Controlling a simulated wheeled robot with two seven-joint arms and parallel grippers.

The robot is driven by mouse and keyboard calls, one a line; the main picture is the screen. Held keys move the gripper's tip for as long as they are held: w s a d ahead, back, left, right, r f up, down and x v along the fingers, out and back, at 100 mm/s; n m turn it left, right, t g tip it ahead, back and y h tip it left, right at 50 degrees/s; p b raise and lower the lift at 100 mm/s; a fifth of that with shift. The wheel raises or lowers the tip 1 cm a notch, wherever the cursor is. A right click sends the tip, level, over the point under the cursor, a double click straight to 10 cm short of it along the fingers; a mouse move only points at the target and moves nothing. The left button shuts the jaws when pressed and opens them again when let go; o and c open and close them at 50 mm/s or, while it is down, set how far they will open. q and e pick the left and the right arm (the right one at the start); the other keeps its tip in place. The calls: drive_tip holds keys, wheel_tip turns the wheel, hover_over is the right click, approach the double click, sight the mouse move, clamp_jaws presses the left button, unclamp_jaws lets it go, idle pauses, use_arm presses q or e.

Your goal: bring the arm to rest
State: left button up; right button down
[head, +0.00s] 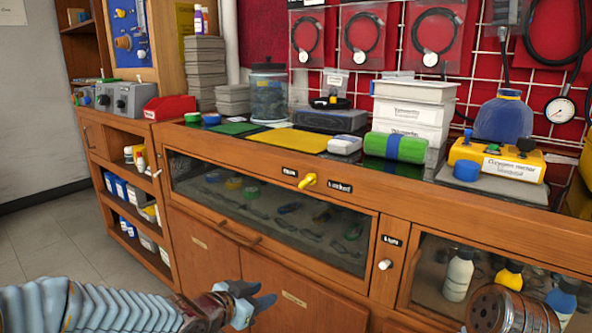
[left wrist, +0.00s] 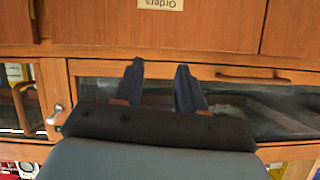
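My left arm (head: 95,305) comes in from the lower left in the head view. My left gripper (head: 262,294) is in front of the lower cabinet doors (head: 270,285), below the glass-fronted drawer (head: 270,205). Its two fingers are apart with nothing between them. In the left wrist view, the left gripper (left wrist: 160,75) also shows open and empty, with the wooden cabinet front behind it. My right gripper is not in view. A perforated round part (head: 497,308) at the lower right looks like part of my right arm.
The wooden bench (head: 350,168) carries a glass jar (head: 268,92), a yellow mat (head: 293,140), a green roll (head: 396,147) and a yellow device (head: 497,160). A yellow latch (head: 308,181) and a white knob (head: 384,265) stick out from its front. Floor (head: 50,245) shows clear at left.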

use_arm(q)
drive_tip(key=s+a+f+n+g+y+p, duration=0.1)
drive_tip(key=s+f+n+g, duration=0.3)
drive_tip(key=f, duration=0.7)
drive_tip(key=s+f+n+g+y+p, duration=0.1)
drive_tip(key=s+f+n, duration=0.1)
drive_tip(key=s+f, duration=0.6)
drive_tip(key=s+a+f+n+g+y+p, duration=0.1)
drive_tip(key=s+f+n+g, duration=0.3)
drive_tip(key=s+f, duration=0.8)
drive_tip(key=shift+a+f+g, duration=0.2)
drive_tip(key=shift+f+g, duration=0.05)
drive_tip(key=shift+g, duration=0.15)
drive_tip(key=shift+w, duration=0.15)
